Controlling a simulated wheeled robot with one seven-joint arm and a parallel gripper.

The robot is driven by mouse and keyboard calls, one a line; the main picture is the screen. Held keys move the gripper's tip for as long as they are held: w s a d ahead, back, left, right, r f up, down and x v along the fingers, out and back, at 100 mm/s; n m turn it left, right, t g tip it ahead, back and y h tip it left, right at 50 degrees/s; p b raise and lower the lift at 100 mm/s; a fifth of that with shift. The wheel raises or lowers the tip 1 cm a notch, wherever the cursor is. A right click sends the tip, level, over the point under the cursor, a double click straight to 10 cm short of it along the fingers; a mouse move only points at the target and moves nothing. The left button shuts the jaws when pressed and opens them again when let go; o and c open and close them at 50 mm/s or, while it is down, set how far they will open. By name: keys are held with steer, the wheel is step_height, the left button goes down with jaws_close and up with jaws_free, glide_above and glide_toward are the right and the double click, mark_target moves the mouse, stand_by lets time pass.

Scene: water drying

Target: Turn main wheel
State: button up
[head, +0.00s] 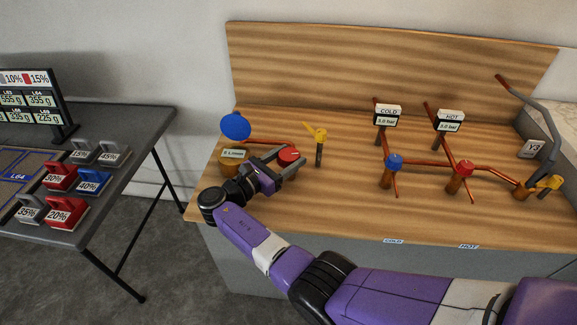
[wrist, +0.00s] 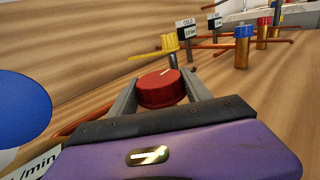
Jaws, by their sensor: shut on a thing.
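The red main wheel (head: 288,156) is on the left part of the wooden bench. My gripper (head: 288,165) reaches it from the left and is shut on it. In the wrist view the red wheel (wrist: 160,88) sits between the two grey fingers, with a pale line on its top. Its stem and base are hidden behind the gripper.
A blue disc (head: 235,126) and a yellow-topped post (head: 320,140) stand close to my gripper. Copper pipes with a blue knob (head: 395,161) and a red knob (head: 465,168) are to the right. A dark table (head: 120,205) with weights is at left.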

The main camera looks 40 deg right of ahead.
mark_target(280, 161)
steer(key=shift+r+m+g+b, duration=0.1)
steer(key=shift+m+g+b, duration=0.45)
steer(key=shift+g, duration=0.15)
steer(key=o, duration=1.4)
steer(key=shift+w+a+b, duration=0.25)
steer(key=shift+a+b, duration=0.05)
steer(key=shift+a, duration=1.65)
steer(key=shift+w+a+b, duration=0.2)
steer(key=shift+a+b, duration=0.1)
steer(key=shift+a, duration=1.6)
